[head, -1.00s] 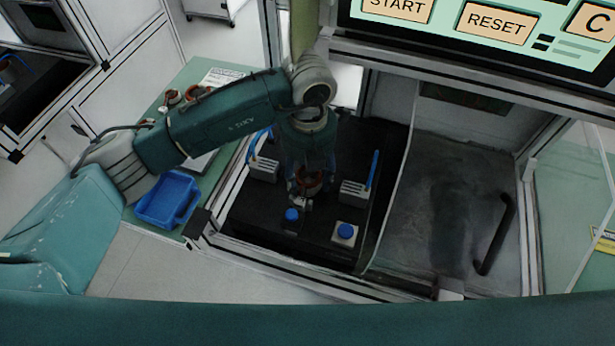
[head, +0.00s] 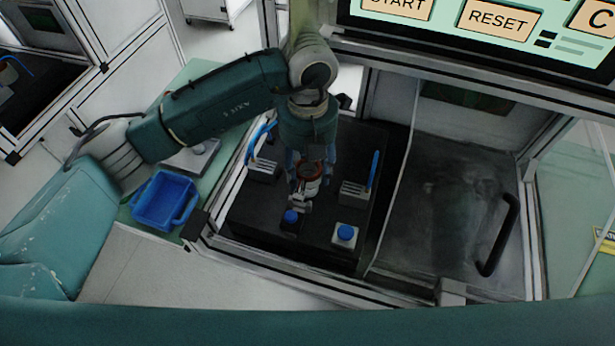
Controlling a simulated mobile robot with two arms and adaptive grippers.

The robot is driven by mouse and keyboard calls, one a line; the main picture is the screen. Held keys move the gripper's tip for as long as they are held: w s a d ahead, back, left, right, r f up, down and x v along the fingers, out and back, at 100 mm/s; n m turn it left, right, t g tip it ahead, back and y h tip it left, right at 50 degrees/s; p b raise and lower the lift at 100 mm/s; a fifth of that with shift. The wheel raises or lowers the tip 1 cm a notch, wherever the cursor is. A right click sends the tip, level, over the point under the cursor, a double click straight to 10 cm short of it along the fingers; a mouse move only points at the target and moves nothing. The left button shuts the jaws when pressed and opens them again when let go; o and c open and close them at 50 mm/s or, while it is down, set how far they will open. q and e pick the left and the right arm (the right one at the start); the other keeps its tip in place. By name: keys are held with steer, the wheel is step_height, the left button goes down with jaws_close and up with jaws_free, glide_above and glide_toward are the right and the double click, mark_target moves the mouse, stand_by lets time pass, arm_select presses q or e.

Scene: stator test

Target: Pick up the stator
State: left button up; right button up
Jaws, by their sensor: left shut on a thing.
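The stator (head: 314,171) is a small reddish-brown ring with a pale lower part. It shows at the end of my left arm, inside the test station between two grey clamp blocks. My left gripper (head: 307,184) points down and is shut on the stator. The fingers and wrist hide part of it. I cannot tell whether the stator is clear of the black surface below it. My right gripper is not in view.
Grey blocks with blue levers stand left (head: 263,170) and right (head: 355,193) of the gripper. Two blue buttons (head: 291,216) (head: 345,232) sit in front. A blue bin (head: 165,199) lies on the green table at left. A screen (head: 490,20) hangs above right.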

arm_select(q)
steer(key=r, duration=0.1)
steer(key=r+b, duration=0.1)
steer(key=r, duration=0.1)
steer(key=shift+s+a+r+b, duration=0.1)
steer(key=shift+s+r+b, duration=0.2)
steer(key=shift+r, duration=0.1)
steer(key=s+a+b, duration=0.2)
steer(key=s, duration=0.6)
steer(key=s+a+b, duration=0.2)
steer(key=s+a, duration=0.1)
steer(key=s, duration=0.5)
steer(key=shift+s+a, duration=0.2)
steer(key=shift+s, duration=0.1)
steer(key=shift+r, duration=0.1)
